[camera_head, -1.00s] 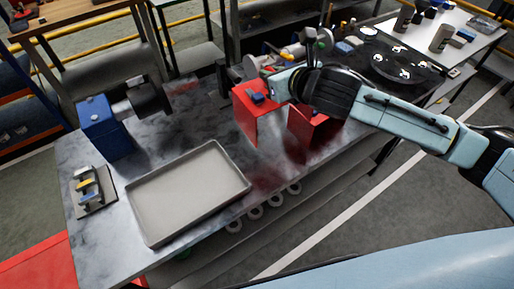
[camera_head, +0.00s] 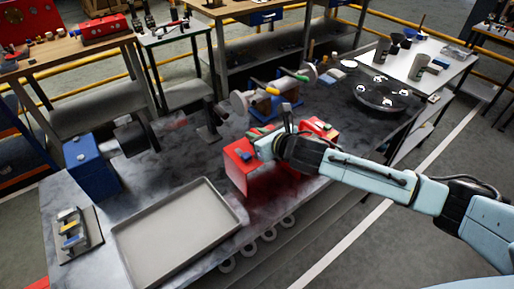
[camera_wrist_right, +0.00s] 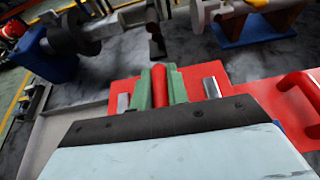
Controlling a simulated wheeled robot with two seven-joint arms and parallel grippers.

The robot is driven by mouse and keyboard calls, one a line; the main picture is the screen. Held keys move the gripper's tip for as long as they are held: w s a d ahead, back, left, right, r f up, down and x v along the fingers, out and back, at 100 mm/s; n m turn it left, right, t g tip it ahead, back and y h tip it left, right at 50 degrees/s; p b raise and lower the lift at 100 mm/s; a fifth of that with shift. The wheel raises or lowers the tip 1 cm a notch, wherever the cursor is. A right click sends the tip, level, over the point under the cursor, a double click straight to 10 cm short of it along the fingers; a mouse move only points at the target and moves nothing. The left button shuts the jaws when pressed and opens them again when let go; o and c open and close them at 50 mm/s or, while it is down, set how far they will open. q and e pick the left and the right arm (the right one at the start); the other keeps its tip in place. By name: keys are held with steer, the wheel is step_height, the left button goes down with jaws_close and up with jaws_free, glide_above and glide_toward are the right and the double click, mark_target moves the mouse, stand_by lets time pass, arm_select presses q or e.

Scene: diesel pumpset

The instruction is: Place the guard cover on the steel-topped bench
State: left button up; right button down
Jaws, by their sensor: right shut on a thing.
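The red guard cover (camera_head: 244,176) is at the front of the steel-topped bench (camera_head: 165,165), right of the grey tray. Its lower edge looks at or very close to the bench top; I cannot tell for sure whether it touches. My right gripper (camera_head: 262,140) is above the cover, shut on its raised red handle. In the right wrist view the green fingers (camera_wrist_right: 160,88) clasp the red handle from both sides, with the cover's red top (camera_wrist_right: 225,85) beneath. My arm hides part of the cover. My left gripper is not in view.
The grey tray (camera_head: 120,240) takes up the bench's front left. A blue-based machine (camera_head: 92,168) stands behind it. A pump part on a blue base (camera_head: 275,105) stands just behind the cover. A dark round turntable (camera_head: 385,97) is at the right.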

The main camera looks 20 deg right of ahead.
steer(key=shift+f+b, duration=0.35)
steer(key=shift+f, duration=1.65)
steer(key=c, duration=1.4)
jaws_free()
steer(key=shift+f, duration=0.25)
steer(key=shift+o, duration=0.2)
steer(key=shift+s+r, duration=0.1)
steer(key=shift+r, duration=0.1)
steer(key=v, duration=1.1)
steer(key=shift+s+d+p, duration=0.15)
steer(key=shift+s+p, duration=0.2)
steer(key=shift+p, duration=0.05)
steer(key=shift+r, duration=0.1)
